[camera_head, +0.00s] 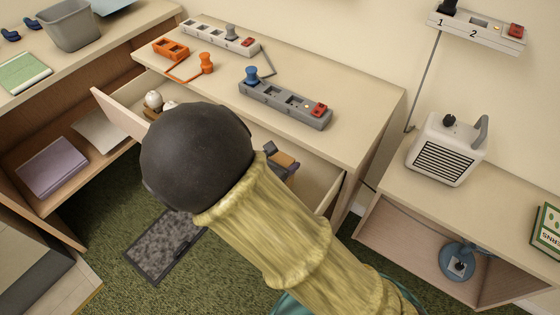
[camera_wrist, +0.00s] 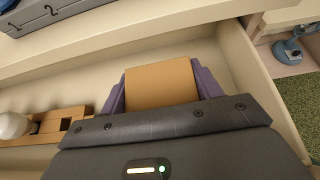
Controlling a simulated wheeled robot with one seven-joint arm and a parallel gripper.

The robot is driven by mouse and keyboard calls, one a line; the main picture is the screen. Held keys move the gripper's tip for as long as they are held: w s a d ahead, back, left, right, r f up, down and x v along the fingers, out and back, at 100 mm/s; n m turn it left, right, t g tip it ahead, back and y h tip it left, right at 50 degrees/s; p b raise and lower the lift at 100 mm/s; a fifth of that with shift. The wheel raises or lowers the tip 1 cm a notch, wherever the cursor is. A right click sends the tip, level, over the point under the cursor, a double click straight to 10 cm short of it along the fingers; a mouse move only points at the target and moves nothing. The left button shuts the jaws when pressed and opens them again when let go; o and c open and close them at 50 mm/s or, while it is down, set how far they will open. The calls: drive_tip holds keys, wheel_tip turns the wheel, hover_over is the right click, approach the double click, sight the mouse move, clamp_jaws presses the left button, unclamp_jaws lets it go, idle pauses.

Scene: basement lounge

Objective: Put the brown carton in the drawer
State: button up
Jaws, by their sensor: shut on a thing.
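My gripper (camera_wrist: 162,92) is shut on the brown carton (camera_wrist: 162,84), with one purple finger on each side of it. In the head view the carton (camera_head: 281,157) shows only as a small brown patch beside my gripper (camera_head: 286,166), mostly hidden behind my arm. The drawer (camera_head: 118,112) is pulled out from under the desk. In the wrist view the carton is over the drawer's pale floor (camera_wrist: 75,82), towards its right side wall (camera_wrist: 250,75). I cannot tell whether the carton touches the floor.
A white round thing (camera_wrist: 14,125) and a brown wooden block (camera_wrist: 60,122) lie in the drawer's left part. Power strips (camera_head: 285,104) and plugs are on the desktop (camera_head: 345,100) above. A heater (camera_head: 446,150) stands on the right-hand cabinet.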

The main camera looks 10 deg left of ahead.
drive_tip(key=shift+s+f, duration=0.1)
drive_tip(key=shift+f, duration=0.3)
drive_tip(key=shift+f+b, duration=0.3)
drive_tip(key=shift+b, duration=0.2)
drive_tip(key=o, duration=1)
drive_tip(key=shift+o, duration=0.2)
drive_tip(key=shift+r, duration=0.2)
